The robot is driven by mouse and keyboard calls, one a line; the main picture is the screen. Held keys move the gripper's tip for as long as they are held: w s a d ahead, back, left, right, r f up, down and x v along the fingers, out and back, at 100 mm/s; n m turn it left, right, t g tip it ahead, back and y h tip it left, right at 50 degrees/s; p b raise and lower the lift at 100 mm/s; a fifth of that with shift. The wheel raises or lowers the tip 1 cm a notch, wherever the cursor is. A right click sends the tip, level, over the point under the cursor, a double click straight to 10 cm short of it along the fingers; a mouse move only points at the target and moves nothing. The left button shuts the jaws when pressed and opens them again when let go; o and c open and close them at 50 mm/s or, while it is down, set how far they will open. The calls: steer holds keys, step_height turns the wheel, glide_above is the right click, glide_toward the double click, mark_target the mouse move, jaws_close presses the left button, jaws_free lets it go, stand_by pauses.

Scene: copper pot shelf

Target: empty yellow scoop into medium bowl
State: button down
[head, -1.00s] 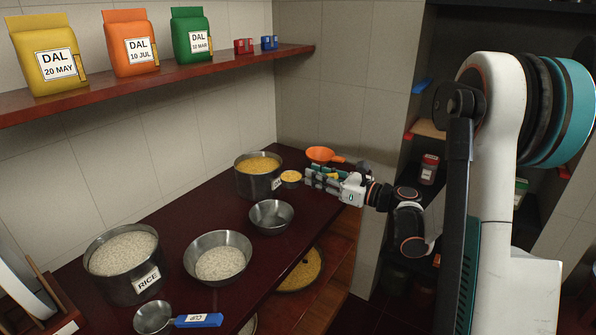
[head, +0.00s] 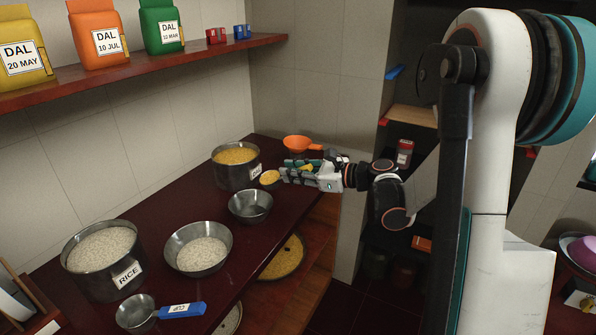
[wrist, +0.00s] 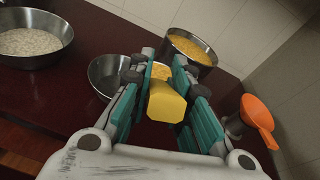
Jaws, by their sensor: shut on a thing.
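My gripper (head: 284,175) is shut on the yellow handle of the yellow scoop (wrist: 166,101). In the head view the scoop's bowl (head: 269,178) is filled with yellow dal and is held above the counter, beside the dal pot. The medium bowl is a metal bowl; the empty metal bowl (head: 250,207) stands just below and left of the scoop, and it also shows in the wrist view (wrist: 104,84), partly hidden by a finger. A larger metal bowl (head: 198,263) holds white rice. The metal pot (head: 236,176) behind the scoop holds yellow dal.
A rice pot (head: 103,283) and a blue-handled cup (head: 180,310) stand at the near left. An orange funnel-like utensil (head: 298,143) lies at the far corner, behind my gripper. A shelf (head: 150,68) with dal packets hangs above. The dark counter (head: 140,225) has free room along the wall.

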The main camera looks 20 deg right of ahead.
steer(key=w+a+f+n+g+h+p, duration=0.1)
steer(key=a+n+g+h+p, duration=0.2)
steer(key=a+n+h, duration=0.6)
steer(key=shift+a+f+h+p, duration=0.35)
steer(key=shift+a+h+p, duration=0.2)
steer(key=shift+a+h, duration=2.75)
steer(key=shift+w+a+y, duration=0.1)
steer(key=shift+a+y, duration=0.35)
steer(key=shift+y, duration=0.05)
stand_by(0.7)
